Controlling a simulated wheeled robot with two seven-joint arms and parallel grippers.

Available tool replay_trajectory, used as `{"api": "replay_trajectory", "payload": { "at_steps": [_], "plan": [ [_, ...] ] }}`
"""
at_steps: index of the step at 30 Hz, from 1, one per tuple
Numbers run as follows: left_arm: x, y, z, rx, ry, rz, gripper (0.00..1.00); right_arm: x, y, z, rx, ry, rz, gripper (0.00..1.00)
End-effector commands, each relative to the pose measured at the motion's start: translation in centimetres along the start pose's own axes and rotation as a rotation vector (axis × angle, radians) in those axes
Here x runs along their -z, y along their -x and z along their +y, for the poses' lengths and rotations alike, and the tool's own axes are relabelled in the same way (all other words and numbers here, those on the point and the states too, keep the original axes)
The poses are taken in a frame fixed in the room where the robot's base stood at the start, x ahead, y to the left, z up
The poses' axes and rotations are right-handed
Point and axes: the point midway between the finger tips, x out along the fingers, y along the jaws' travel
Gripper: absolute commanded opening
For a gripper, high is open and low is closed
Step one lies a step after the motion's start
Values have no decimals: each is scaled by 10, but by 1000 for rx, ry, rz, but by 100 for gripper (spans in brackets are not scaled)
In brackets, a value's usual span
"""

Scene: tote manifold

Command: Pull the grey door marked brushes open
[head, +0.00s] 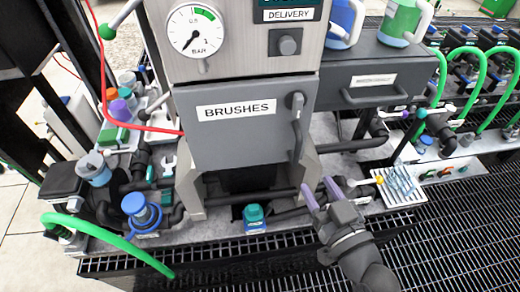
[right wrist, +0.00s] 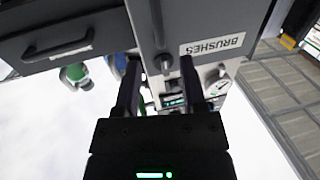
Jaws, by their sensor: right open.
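The grey door marked BRUSHES (head: 230,155) is shut on the front of the metal cabinet. Its dark upright handle (head: 297,125) is near the door's right edge. My right gripper (head: 319,188) is open and empty, below and a little right of the handle in the head view. In the right wrist view the door (right wrist: 222,18) appears upside down with its label. There the open fingers of my right gripper (right wrist: 160,66) point toward the door's handle side, and the handle (right wrist: 158,22) shows beyond them. I cannot tell the exact gap. My left gripper is not in view.
A grey drawer (head: 375,75) with a bar handle stands right of the door, with mugs (head: 402,22) on top. Pipes and a small teal-capped part (head: 254,214) lie below the door. A white rack (head: 398,186) is right of my gripper. Dark grating (head: 450,245) fills the front right.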

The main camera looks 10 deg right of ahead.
Motion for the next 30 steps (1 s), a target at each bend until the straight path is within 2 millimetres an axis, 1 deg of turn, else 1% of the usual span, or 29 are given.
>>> {"api": "replay_trajectory", "payload": {
  "at_steps": [2,5,9,13,15,18,25,26,27,29,30],
  "plan": [
    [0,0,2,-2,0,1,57,4,-6,0,-1,-1,13,53],
    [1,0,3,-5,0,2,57,6,-26,0,-1,-3,17,53],
    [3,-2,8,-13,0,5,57,4,-61,0,-2,-2,14,53],
    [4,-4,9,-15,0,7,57,4,-84,0,-1,-2,12,53],
    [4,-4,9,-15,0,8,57,4,-91,0,-1,-1,11,53],
    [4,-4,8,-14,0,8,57,4,-98,0,0,-2,9,53],
    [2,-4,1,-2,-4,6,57,4,-99,0,1,-1,8,53],
    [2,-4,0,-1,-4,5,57,4,-99,0,1,-1,8,51],
    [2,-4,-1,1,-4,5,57,4,-99,0,1,-1,8,42],
    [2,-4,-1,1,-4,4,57,4,-99,0,1,-1,8,30],
    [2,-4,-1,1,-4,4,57,4,-99,0,1,-1,8,21]
  ]
}}
